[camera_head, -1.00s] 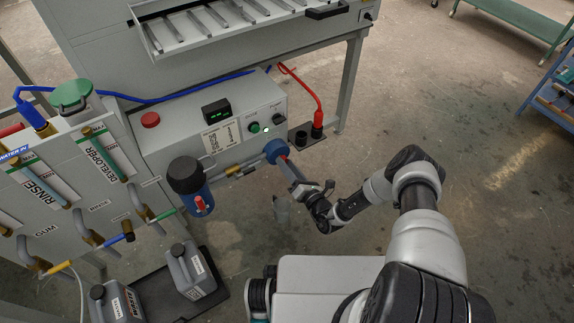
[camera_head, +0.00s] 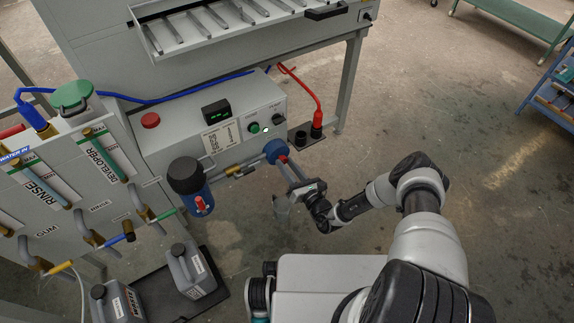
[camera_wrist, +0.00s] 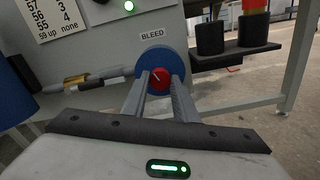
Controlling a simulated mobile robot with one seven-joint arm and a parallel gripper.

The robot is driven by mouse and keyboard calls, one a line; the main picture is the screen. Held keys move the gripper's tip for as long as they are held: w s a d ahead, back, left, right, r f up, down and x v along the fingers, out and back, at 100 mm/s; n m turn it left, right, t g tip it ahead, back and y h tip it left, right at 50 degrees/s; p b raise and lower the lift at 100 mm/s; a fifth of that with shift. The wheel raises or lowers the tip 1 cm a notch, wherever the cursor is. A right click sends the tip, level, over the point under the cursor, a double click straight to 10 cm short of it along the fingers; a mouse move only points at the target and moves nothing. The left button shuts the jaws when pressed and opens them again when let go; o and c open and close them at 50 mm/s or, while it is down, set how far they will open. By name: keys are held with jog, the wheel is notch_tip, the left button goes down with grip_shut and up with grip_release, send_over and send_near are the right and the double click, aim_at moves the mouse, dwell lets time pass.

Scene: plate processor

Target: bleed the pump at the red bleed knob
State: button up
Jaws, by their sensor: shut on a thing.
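The red bleed knob (camera_wrist: 159,78) sits at the centre of a round blue pump housing (camera_wrist: 176,62) under a BLEED label. My gripper (camera_wrist: 160,90) reaches straight at it, with one finger on each side of the knob, and is shut on it. A pale pointer line shows on the knob's face. In the head view the blue housing (camera_head: 276,148) is on the front of the grey control box, and my gripper (camera_head: 284,160) meets it from the lower right. The knob is mostly hidden there by the fingers.
The grey control box (camera_head: 180,130) carries a red button (camera_head: 150,120), a display (camera_head: 216,112) and a green-lit button (camera_head: 254,128). A dark blue filter (camera_head: 190,185) hangs at left. Grey jugs (camera_head: 192,270) stand on a black tray.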

jog(key=n+p, duration=0.2)
jog(key=n, duration=0.4)
jog(key=shift+r+n, duration=0.1)
jog(key=shift+n, duration=0.2)
jog(key=n+p, duration=0.1)
jog(key=n, duration=0.5)
jog(key=shift+n, duration=0.4)
jog(key=o, duration=1.1)
jog(key=shift+c, duration=0.2)
jog(key=shift+d, duration=0.1)
